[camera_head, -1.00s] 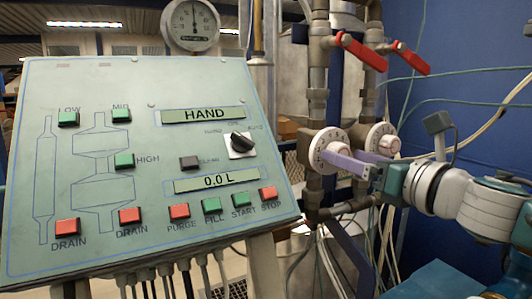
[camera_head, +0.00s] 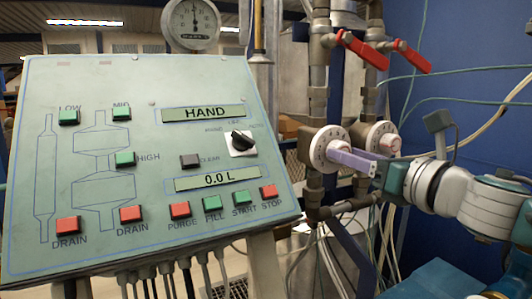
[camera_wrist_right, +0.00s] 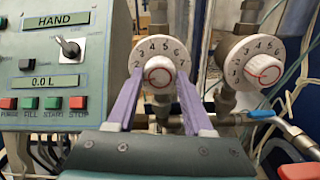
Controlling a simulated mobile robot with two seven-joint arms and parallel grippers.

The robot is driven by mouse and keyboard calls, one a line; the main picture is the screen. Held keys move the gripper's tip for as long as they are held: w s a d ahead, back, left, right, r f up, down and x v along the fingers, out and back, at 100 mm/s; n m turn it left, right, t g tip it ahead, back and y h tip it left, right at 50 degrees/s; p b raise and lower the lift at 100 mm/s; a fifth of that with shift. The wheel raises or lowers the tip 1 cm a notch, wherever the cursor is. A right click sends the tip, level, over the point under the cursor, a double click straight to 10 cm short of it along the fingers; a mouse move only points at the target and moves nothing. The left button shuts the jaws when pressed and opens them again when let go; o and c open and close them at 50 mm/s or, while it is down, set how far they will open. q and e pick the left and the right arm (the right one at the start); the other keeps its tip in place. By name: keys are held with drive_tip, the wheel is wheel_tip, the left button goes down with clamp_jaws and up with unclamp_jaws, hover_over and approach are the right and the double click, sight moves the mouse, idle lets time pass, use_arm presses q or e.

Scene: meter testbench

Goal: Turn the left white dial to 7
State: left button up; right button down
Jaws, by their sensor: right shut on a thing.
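The left white dial (camera_head: 325,150) is a round numbered disc on a pipe, with a smaller knob in its middle. In the right wrist view the left dial (camera_wrist_right: 160,48) faces me, with 4 and 5 near the top and 7 at the right. My right gripper (camera_head: 333,153) reaches it from the right. Its purple fingers are shut on the knob, one on each side in the right wrist view (camera_wrist_right: 158,74). In the head view the fingers hide part of the knob. My left gripper is not in view.
A second white dial (camera_head: 380,138) stands close to the right, also in the right wrist view (camera_wrist_right: 256,62). Red valve levers (camera_head: 362,50) are above. The green control panel (camera_head: 80,190) fills the left, its display (camera_head: 203,114) reading HAND. Pipes and hoses surround the dials.

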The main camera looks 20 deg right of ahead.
idle(0.3)
drive_tip(key=shift+f+m+p, duration=0.15)
drive_tip(key=shift+m+p, duration=2.2)
drive_tip(key=shift+m, duration=14.35)
drive_tip(key=shift+c, duration=1.4)
unclamp_jaws()
